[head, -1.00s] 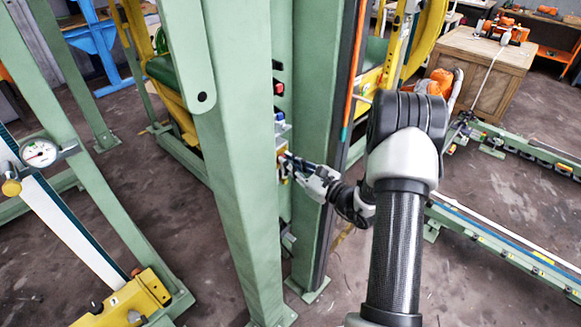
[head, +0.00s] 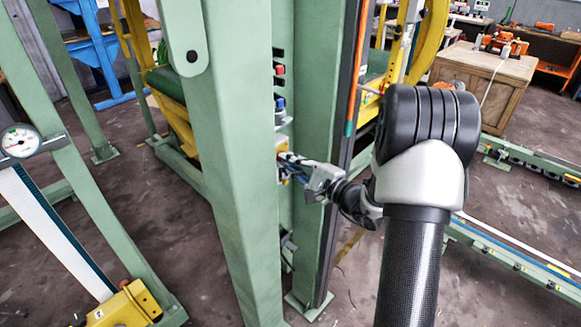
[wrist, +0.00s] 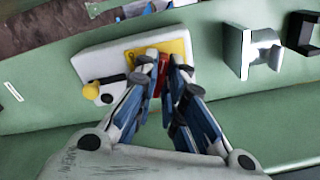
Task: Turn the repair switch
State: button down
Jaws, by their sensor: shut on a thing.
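The repair switch, a red handle (wrist: 157,73) on a yellow plate (wrist: 178,47), sits on a white box (wrist: 92,64) fixed to a green post. In the wrist view my gripper (wrist: 162,72) has its fingertips on either side of the red handle and is shut on it. The fingers hide part of the handle, so its exact angle is hard to tell. In the head view my gripper (head: 288,168) reaches in from the right between two green posts, and the near post hides most of the switch.
A yellow knob (wrist: 91,90) sticks out beside the switch. A grey bracket (wrist: 254,50) is mounted further right on the green post. In the head view, red and blue buttons (head: 280,86) sit above my gripper. The near green post (head: 225,150) stands close to my gripper's left.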

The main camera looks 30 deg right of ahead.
jog(key=n, duration=0.5)
jog(key=shift+f, duration=0.15)
dwell(0.4)
jog(key=c, duration=1.7)
grip_release()
jog(key=shift+s, duration=0.1)
jog(key=v, duration=1.2)
